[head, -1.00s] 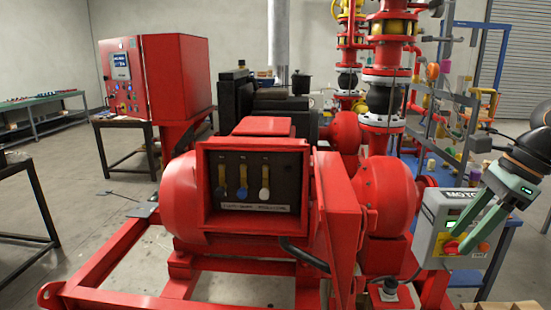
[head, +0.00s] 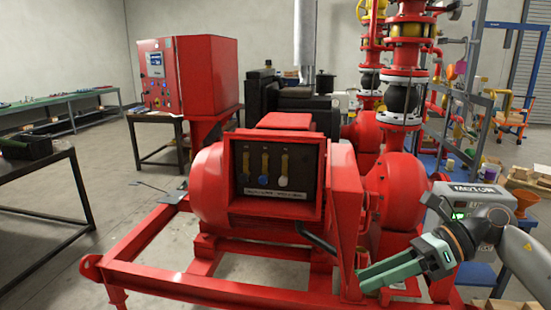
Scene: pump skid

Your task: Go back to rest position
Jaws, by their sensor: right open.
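My right gripper (head: 364,279) has pale green fingers and is open and empty. It points left, low in front of the right side of the red pump skid (head: 215,285). Its wrist and arm come in from the right edge and cover the lower part of the grey box labelled MOTOR (head: 470,189). A small green light shows on that box. The fingertips overlap the skid's red frame in the picture; I cannot tell whether they touch it. My left gripper is not in view.
An open red switch box (head: 276,132) with several levers faces me on the pump. A red control cabinet (head: 190,75) stands behind left. A dark table (head: 50,158) is at left. Bare floor is open between table and skid.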

